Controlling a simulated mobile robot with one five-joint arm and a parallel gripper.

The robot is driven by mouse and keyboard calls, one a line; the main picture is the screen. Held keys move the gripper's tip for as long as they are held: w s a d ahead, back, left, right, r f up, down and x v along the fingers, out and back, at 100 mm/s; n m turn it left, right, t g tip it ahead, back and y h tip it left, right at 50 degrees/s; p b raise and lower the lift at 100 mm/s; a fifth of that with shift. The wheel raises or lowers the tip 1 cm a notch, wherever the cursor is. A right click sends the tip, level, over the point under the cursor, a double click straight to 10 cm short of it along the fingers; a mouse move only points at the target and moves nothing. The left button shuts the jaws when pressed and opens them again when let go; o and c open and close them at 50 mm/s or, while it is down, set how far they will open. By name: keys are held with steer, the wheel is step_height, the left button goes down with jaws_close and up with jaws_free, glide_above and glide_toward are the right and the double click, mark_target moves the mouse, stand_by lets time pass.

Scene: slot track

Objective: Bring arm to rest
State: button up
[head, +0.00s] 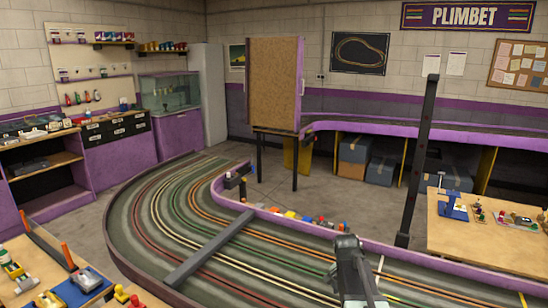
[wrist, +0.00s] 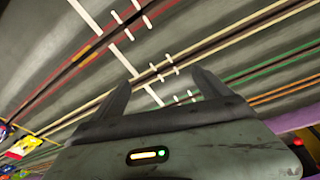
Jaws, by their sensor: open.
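My gripper (wrist: 163,76) is open in the wrist view, with its two dark fingers apart and nothing between them. Beyond the fingers lies the grey slot track (wrist: 250,38) with red, cream, green and orange lines and short white marks. In the head view my arm rises at the bottom, right of the middle, over the same track (head: 150,225). I cannot tell how high the fingers are above the track surface.
Small coloured cars (wrist: 22,148) sit at the wrist view's lower left. A grey beam (head: 210,250) crosses the track, and a dark post (head: 422,150) stands at its right. A wooden workbench (head: 480,245) is at the right, another (head: 30,285) at lower left.

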steer(key=s+a+n+g+y, duration=0.1)
steer(key=s+a+n+y, duration=0.1)
steer(key=s+a+n, duration=0.8)
steer(key=s+a, duration=0.1)
steer(key=a, duration=0.3)
steer(key=shift+s+f, duration=0.15)
steer(key=shift+s, duration=0.05)
steer(key=shift+a, duration=0.1)
